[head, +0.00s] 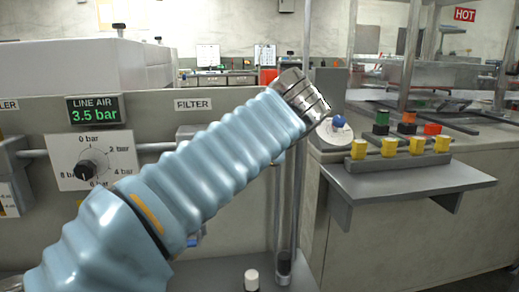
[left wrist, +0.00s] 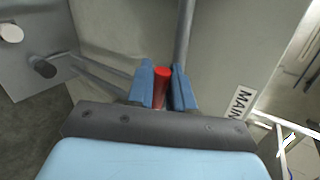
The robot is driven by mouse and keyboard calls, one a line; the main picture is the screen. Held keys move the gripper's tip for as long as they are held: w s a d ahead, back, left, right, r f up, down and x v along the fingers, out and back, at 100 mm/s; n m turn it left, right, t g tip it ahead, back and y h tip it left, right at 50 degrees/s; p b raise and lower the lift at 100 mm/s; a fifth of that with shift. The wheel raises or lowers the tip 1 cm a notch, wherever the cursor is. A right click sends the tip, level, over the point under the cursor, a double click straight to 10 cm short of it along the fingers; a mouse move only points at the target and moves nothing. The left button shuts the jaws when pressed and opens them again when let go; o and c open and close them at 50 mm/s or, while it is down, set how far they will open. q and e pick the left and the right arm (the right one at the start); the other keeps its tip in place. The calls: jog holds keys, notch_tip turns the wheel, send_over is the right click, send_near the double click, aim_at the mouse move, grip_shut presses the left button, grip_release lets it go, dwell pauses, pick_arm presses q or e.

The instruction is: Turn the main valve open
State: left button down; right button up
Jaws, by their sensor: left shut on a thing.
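In the left wrist view, a red handle (left wrist: 161,88) sits between the two blue fingers of my left gripper (left wrist: 162,82), which is shut on it. A label reading "MAIN" (left wrist: 240,103) is on the panel to the right of the fingers. A grey pipe (left wrist: 185,30) runs above the handle. In the head view my blue-sleeved left arm crosses the middle, and its gripper and the main valve are hidden. The line air display (head: 95,110) reads 3.5 bar. My right gripper is not in view.
A pressure dial (head: 92,170) is left of my arm, below the display. A "FILTER" label (head: 193,105) is behind the arm. A shelf (head: 415,178) with several yellow buttons juts out at right. A white-capped object (head: 251,280) stands low in front.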

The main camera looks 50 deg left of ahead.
pick_arm(q)
jog(key=shift+f+n+t+h+b, duration=0.3)
jog(key=shift+f+n+t+b, duration=0.2)
jog(key=shift+f+b, duration=0.1)
dwell(0.3)
jog(key=c, duration=1.2)
grip_release()
jog(key=shift+o, duration=0.2)
jog(key=shift+r, duration=0.15)
jog(key=p+v, duration=0.2)
jog(key=v, duration=1.1)
jog(key=shift+s+d, duration=0.25)
jog(key=shift+s, duration=0.05)
